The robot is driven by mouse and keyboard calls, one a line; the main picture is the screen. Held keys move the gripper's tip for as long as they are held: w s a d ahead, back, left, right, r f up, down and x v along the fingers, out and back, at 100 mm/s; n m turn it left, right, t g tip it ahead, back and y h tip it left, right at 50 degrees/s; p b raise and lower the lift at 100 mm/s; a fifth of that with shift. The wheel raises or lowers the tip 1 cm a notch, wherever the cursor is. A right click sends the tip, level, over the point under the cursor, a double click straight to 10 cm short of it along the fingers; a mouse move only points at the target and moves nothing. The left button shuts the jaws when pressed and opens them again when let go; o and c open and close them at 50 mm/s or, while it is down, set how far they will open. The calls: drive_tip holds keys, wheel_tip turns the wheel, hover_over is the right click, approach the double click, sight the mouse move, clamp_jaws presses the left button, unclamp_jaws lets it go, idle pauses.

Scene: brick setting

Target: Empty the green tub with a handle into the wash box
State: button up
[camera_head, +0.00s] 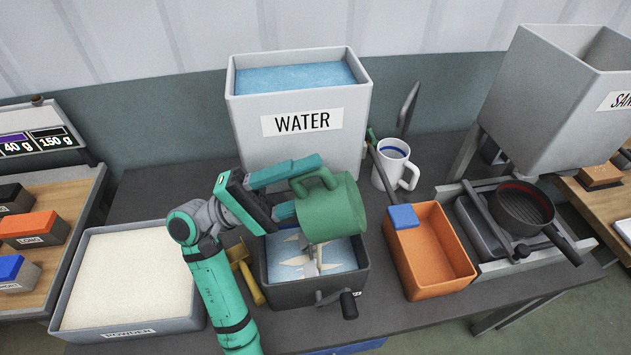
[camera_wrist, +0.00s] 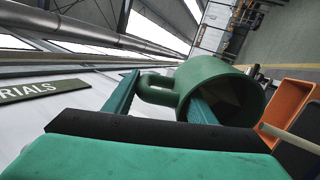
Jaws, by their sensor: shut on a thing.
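The green tub with a handle (camera_head: 331,212) is held by my gripper (camera_head: 290,190) above a dark grey box of bluish water with a pale paddle in it and a crank at its front. This looks like the wash box (camera_head: 284,292). The tub is tilted, its handle up and to the left. My gripper is shut on the tub near the handle. In the wrist view the tub (camera_wrist: 222,72) lies on its side with its mouth facing right and down. The inside is mostly dark and I cannot tell what it holds. No stream shows falling from it.
A tall grey WATER bin (camera_head: 250,135) stands behind. A POWDER tray (camera_head: 130,320) is at left, a white mug (camera_head: 382,178) and an orange box (camera_head: 455,250) at right. A pan (camera_head: 520,208) and a grey SAND hopper (camera_head: 550,100) stand farther right.

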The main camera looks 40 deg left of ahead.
drive_tip(key=shift+s+a, duration=0.1)
drive_tip(key=shift+r+g+y, duration=0.3)
drive_tip(key=shift+r+g, duration=0.05)
drive_tip(key=shift+g, duration=0.05)
drive_tip(key=r+g+y, duration=0.1)
drive_tip(key=g+y, duration=0.1)
drive_tip(key=y, duration=0.1)
drive_tip(key=shift+r, duration=0.35)
drive_tip(key=shift+r+g+y, duration=0.3)
drive_tip(key=shift+g+y, duration=0.4)
drive_tip(key=shift+r+g+y, duration=0.35)
drive_tip(key=shift+g+y, duration=0.65)
drive_tip(key=shift+y, duration=0.1)
drive_tip(key=shift+a+r+g+y, duration=0.1)
drive_tip(key=shift+r+g+y, duration=0.1)
drive_tip(key=shift+g+y, duration=0.65)
drive_tip(key=shift+r+g+y, duration=0.2)
drive_tip(key=shift+g+y, duration=0.6)
drive_tip(key=shift+y, duration=0.2)
drive_tip(key=shift+r+g+y, duration=0.2)
drive_tip(key=shift+g+y, duration=0.55)
drive_tip(key=shift+y, duration=0.2)
